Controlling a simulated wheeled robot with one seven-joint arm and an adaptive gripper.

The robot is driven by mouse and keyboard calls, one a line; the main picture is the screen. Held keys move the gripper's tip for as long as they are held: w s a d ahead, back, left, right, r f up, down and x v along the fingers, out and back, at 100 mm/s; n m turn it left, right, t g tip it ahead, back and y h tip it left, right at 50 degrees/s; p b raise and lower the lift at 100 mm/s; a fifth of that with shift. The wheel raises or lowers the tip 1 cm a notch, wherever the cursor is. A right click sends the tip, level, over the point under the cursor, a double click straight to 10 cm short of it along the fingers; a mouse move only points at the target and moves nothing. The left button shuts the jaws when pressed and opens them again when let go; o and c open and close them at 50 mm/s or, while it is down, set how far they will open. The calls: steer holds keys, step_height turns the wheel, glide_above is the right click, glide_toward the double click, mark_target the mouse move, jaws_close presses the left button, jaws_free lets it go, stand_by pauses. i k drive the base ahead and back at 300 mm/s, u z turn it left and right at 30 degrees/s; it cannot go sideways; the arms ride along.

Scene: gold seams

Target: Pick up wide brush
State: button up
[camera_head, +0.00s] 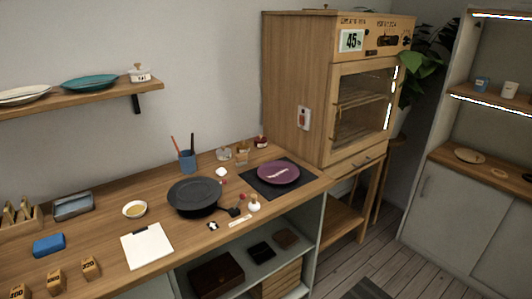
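I cannot clearly make out a wide brush. A blue cup (188,162) stands upright at the back of the wooden counter. A red stick (175,145) and a dark stick (192,142) rise from it; they may be brush handles, but their lower ends are hidden in the cup. A small pale flat strip (240,221) lies near the counter's front edge, too small to identify. My gripper is not in view.
A black pan (194,197) sits mid-counter, its handle pointing right. A purple plate (278,173) lies on a black mat (301,178). A white pad (147,246), small bowl (134,209) and blue block (48,245) lie left. A tall wooden cabinet (284,90) stands beyond the right end.

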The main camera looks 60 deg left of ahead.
mark_target(241, 158)
steer(key=i, duration=2.3)
steer(key=u, duration=3.55)
